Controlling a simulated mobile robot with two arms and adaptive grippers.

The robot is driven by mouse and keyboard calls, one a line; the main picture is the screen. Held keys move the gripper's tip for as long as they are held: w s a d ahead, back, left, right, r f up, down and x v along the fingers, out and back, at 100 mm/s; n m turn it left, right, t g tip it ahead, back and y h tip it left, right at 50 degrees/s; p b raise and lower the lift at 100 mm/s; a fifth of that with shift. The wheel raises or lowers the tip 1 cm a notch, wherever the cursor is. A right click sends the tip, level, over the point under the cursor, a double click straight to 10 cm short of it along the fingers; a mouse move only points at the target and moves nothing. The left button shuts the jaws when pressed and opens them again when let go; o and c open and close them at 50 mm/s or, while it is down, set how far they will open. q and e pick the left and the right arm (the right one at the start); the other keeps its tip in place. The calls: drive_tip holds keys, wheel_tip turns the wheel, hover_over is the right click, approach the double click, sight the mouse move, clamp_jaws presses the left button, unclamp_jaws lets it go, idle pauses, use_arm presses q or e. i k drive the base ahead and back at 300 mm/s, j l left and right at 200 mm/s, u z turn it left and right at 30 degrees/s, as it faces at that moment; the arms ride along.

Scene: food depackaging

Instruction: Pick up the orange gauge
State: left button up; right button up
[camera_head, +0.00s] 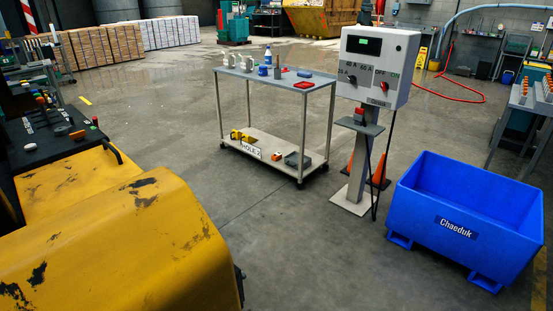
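I cannot make out for certain which thing is the orange gauge. A small orange-red item (277,156) lies on the lower shelf of the grey two-tier cart (262,163), left of a grey box. A small orange item (77,134) also lies on the dark worktop (40,157) at the left. Both are too small to identify. Neither of my grippers is in view.
The cart's top holds a red tray (304,85), a spray bottle and several small items. A control box (374,62) on a post stands right of the cart, with a blue bin (465,217) beyond. A worn yellow machine (130,245) fills the lower left. Floor between is clear.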

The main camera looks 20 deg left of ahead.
sight(278, 157)
drive_tip(key=i+l+z, duration=0.15)
drive_tip(key=i+l, duration=0.15)
drive_tip(key=i+l+z, duration=0.15)
drive_tip(key=i, duration=0.4)
drive_tip(key=i+u, duration=0.3)
drive_tip(key=i, duration=0.15)
drive_tip(key=i+l+u, duration=0.25)
drive_tip(key=i, duration=0.15)
drive_tip(key=i+l+u, duration=0.3)
drive_tip(key=i+j+u, duration=0.25)
drive_tip(key=i+u, duration=0.15)
drive_tip(key=i+j+u, duration=0.15)
drive_tip(key=i+u, duration=0.7)
drive_tip(key=i+l+u, duration=0.15)
drive_tip(key=i+u, duration=0.25)
drive_tip(key=i+z, duration=0.15)
drive_tip(key=i, duration=0.5)
drive_tip(key=i+j+z, duration=0.1)
drive_tip(key=i, duration=0.55)
drive_tip(key=i+j+z, duration=0.15)
drive_tip(key=i, duration=0.5)
drive_tip(key=j, duration=0.1)
